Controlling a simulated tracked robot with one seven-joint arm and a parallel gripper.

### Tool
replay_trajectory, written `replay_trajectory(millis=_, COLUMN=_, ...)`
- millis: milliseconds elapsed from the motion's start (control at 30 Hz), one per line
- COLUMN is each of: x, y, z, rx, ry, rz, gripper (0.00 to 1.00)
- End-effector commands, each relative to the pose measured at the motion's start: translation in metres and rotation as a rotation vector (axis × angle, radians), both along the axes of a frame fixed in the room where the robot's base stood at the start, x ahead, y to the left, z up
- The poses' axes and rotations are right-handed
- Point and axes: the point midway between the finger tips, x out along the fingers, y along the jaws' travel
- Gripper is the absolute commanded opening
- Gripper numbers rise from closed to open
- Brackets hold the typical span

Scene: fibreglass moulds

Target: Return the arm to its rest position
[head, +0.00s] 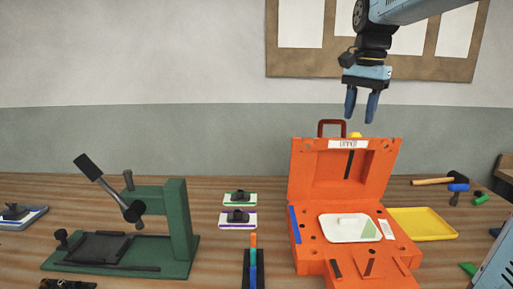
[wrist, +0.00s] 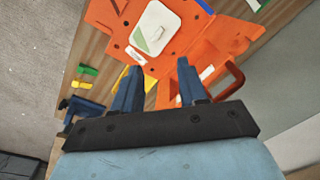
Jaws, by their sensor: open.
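My gripper (head: 362,120) hangs at the upper right of the head view, fingers pointing down, open and empty. It is in the air above the orange mould (head: 297,172), in front of the wall, and touches nothing. In the wrist view my gripper's two blue fingers (wrist: 155,95) stand apart with nothing between them. The orange mould also shows beyond them in the wrist view (wrist: 215,50). A white tray-like piece (head: 350,228) lies in the mould's lower half, which is open with its upper half standing up behind.
A green press-like stand (head: 178,225) is on the left of the wooden table. A yellow tray (head: 425,225), a hammer (head: 435,181) and small tools lie on the right. Two small labelled blocks (head: 238,218) lie in the middle. A pinboard (head: 450,65) hangs on the wall behind my arm.

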Motion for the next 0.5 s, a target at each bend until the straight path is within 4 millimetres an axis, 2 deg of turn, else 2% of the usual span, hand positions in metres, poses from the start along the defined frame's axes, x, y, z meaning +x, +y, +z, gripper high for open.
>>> replay_trajectory(millis=33, x=-0.015, y=0.0, z=-0.004, rx=-0.003, ry=-0.026, rz=0.04, gripper=0.42)
replay_trajectory(millis=100, x=-0.032, y=0.001, z=-0.01, rx=-0.012, ry=-0.062, rz=0.105, gripper=0.42)
replay_trajectory(millis=367, x=-0.094, y=0.006, z=-0.044, rx=-0.068, ry=-0.199, rz=0.341, gripper=0.42)
replay_trajectory(millis=500, x=-0.125, y=0.007, z=-0.067, rx=-0.112, ry=-0.269, rz=0.467, gripper=0.42)
